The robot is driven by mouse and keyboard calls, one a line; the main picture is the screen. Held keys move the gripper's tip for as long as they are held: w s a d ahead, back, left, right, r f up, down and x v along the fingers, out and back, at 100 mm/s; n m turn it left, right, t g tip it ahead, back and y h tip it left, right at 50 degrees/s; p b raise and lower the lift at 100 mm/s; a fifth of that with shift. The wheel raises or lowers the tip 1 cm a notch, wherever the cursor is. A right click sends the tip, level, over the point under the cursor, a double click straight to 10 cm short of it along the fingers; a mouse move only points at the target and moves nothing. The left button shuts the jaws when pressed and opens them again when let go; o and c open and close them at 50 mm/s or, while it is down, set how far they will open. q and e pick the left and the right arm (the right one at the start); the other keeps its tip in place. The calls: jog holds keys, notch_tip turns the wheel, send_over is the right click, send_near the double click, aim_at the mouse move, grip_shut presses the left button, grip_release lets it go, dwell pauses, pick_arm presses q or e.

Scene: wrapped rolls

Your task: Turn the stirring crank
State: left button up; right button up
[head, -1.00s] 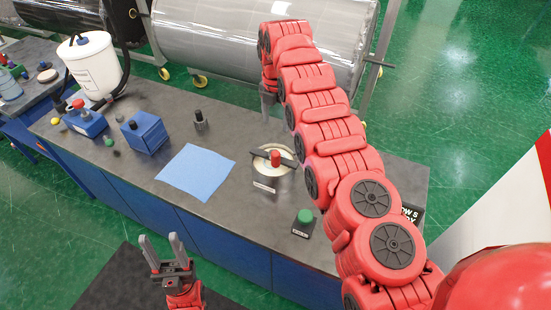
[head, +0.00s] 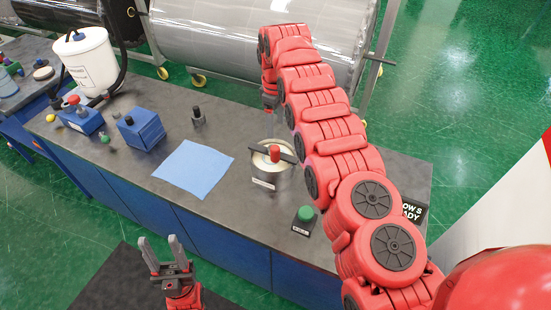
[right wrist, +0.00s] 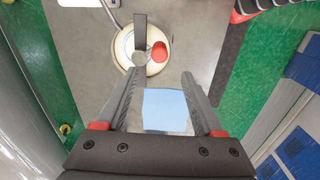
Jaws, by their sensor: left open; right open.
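The stirring crank (head: 287,157) is a dark bar with a red knob (head: 275,151) on top of a round, cream-lidded pot (head: 268,178) on the grey bench. In the right wrist view the crank bar (right wrist: 140,35) and red knob (right wrist: 160,52) lie just beyond my fingertips. My right gripper (right wrist: 162,75) is open and empty, with nothing between its tips touching. In the head view it (head: 270,105) hangs behind and above the pot, its fingers hard to make out. My left gripper (head: 160,246) is open and empty, low in front of the bench, away from the pot.
A blue sheet (head: 193,169) lies left of the pot. A green button (head: 306,215) on a dark base stands at the front right. Blue boxes (head: 142,130) and a white canister (head: 88,62) stand at the left. A large wrapped roll (head: 215,45) lies behind the bench.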

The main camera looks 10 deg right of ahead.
aim_at(275, 148)
notch_tip(275, 148, down, 11)
jog(key=b, duration=0.8)
jog(key=shift+d+r+b, duration=0.1)
jog(key=shift+r+b, duration=0.1)
jog(key=shift+b, duration=0.2)
jog(key=shift+f, duration=0.4)
notch_tip(275, 148, down, 2)
jog(key=shift+f+p, duration=0.1)
jog(key=shift+p, duration=0.7)
grip_shut()
jog(key=shift+w, duration=0.1)
